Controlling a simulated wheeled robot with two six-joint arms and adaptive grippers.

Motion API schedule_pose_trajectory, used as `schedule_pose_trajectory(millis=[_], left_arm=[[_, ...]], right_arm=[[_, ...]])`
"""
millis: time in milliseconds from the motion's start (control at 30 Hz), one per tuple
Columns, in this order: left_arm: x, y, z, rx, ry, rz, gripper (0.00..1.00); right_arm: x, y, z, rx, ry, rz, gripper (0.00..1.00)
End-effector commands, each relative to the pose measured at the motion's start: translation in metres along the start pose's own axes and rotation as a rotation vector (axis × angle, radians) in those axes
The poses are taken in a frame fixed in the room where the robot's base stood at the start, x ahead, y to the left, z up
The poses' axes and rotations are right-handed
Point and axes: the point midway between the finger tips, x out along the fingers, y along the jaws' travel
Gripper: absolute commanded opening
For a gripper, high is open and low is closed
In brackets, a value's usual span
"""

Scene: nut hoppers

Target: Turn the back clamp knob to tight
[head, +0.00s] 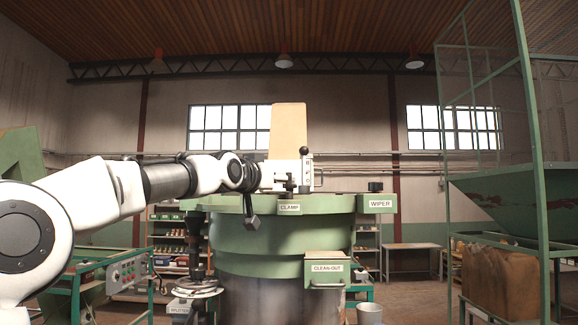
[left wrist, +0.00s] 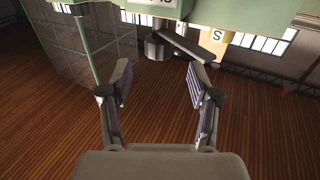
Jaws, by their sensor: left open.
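The green hopper (head: 270,235) carries a CLAMP label (head: 289,208) on its rim. Small dark clamp hardware (head: 290,184) stands above that label, and I cannot tell which piece is the back knob. My left arm reaches the hopper's top from the left; its gripper is hard to make out there. In the left wrist view my left gripper (left wrist: 161,78) is open and empty. A dark bar (left wrist: 187,46) and a grey round post (left wrist: 157,48) lie beyond the fingertips, apart from them. A yellowish tag with an S (left wrist: 217,35) is beside the bar. My right gripper is out of view.
A black-balled lever (head: 304,151) and a tan upright panel (head: 288,131) rise above the hopper. A WIPER label (head: 380,203) and a dark knob (head: 375,187) are at its right. A green frame (head: 548,190) stands far right; a control panel (head: 127,272) is lower left.

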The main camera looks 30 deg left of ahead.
Motion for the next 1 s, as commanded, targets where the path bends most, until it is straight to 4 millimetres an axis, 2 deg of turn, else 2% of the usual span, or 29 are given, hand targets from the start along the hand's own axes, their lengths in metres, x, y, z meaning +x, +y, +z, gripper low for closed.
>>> schedule_pose_trajectory(millis=[33, 133, 333, 633, 667, 800, 833, 1000], left_arm=[[0.004, 0.001, -0.011, -0.001, -0.005, 0.004, 0.61], [0.031, 0.001, -0.009, -0.002, -0.006, 0.002, 0.61], [0.052, 0.001, -0.001, -0.001, -0.003, 0.002, 0.61], [0.056, 0.001, 0.002, 0.000, -0.001, 0.002, 0.61], [0.056, 0.001, 0.002, 0.000, -0.001, 0.002, 0.54], [0.056, 0.001, 0.002, 0.000, -0.001, 0.002, 0.05], [0.056, 0.001, 0.002, 0.000, -0.002, 0.002, 0.00], [0.056, 0.001, 0.002, 0.000, -0.002, 0.002, 0.00]], right_arm=[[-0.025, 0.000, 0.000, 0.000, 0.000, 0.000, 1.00], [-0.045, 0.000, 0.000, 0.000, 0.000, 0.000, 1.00], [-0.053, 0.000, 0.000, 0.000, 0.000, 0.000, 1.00], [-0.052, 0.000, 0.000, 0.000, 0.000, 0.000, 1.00], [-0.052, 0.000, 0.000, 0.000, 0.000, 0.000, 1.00], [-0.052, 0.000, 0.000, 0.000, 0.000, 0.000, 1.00], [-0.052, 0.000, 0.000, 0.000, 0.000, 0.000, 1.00], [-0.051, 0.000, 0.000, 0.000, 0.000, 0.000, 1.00]])
